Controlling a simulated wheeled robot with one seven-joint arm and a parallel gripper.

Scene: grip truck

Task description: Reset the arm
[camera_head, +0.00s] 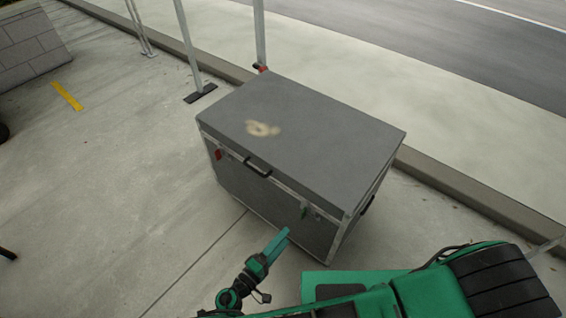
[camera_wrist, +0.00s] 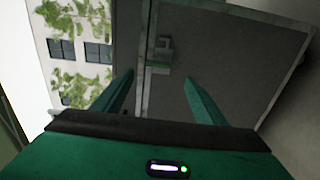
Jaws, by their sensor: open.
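My gripper (camera_head: 277,243) is green and sits in front of the grey case, near the lower right of its front face, in the head view. In the wrist view my gripper (camera_wrist: 158,92) has its two green fingers spread apart with nothing between them. Beyond the fingers is a latch (camera_wrist: 160,62) on the front of the case. The large grey case (camera_head: 310,125) stands on the concrete with its lid shut. I cannot tell whether the fingertips touch the case.
A black handle (camera_head: 257,167) is on the case's front. A kerb (camera_head: 450,190) runs behind the case, with metal posts (camera_head: 187,50) at the back left. A block wall (camera_head: 30,45) stands at the far left.

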